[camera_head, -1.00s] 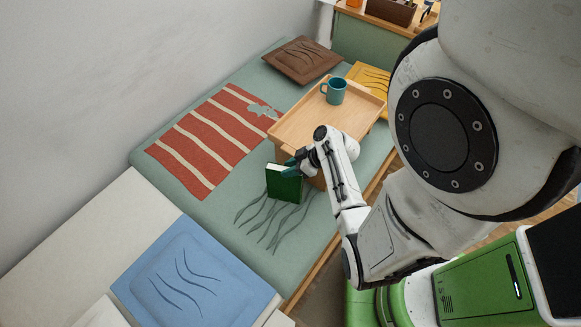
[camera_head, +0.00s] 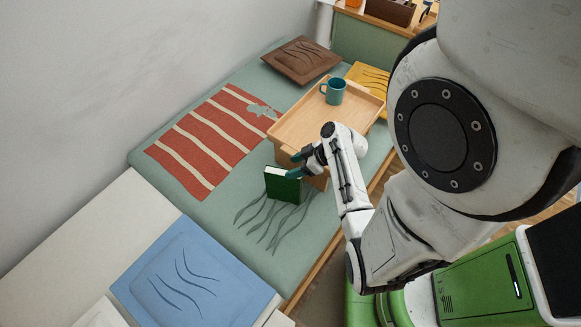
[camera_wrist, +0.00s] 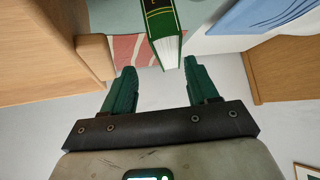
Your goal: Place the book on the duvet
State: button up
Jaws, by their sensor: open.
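A green book (camera_head: 282,185) stands upright on the green duvet (camera_head: 232,220), in front of the wooden bed tray. In the wrist view the book (camera_wrist: 162,27) shows its green cover, gold lines and white page edges, just beyond the fingertips and between their lines. My gripper (camera_head: 297,166) is open and empty, close to the upper right of the book and apart from it. Its two teal fingers are spread in the wrist view (camera_wrist: 160,80). The book's lower edge meets the duvet near dark wavy lines printed on it.
A wooden tray table (camera_head: 290,128) with a teal mug (camera_head: 334,91) stands on the bed right behind my gripper. A red striped blanket (camera_head: 208,140) lies to the left. A blue cushion (camera_head: 190,275) is at the front, a brown one (camera_head: 301,60) at the back.

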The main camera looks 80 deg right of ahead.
jog(key=d+v, duration=0.1)
jog(key=v, duration=0.8)
jog(key=w+a+n+g+y, duration=0.25)
jog(key=w+a+g, duration=0.35)
jog(key=w+a, duration=0.6)
jog(key=a+r+g+h, duration=0.1)
jog(key=a+r, duration=0.1)
jog(key=a, duration=0.5)
jog(key=a+r+g+h, duration=0.1)
jog(key=a+r, duration=0.2)
jog(key=a, duration=0.4)
jog(key=shift+m, duration=0.45)
jog(key=shift+c, duration=0.2)
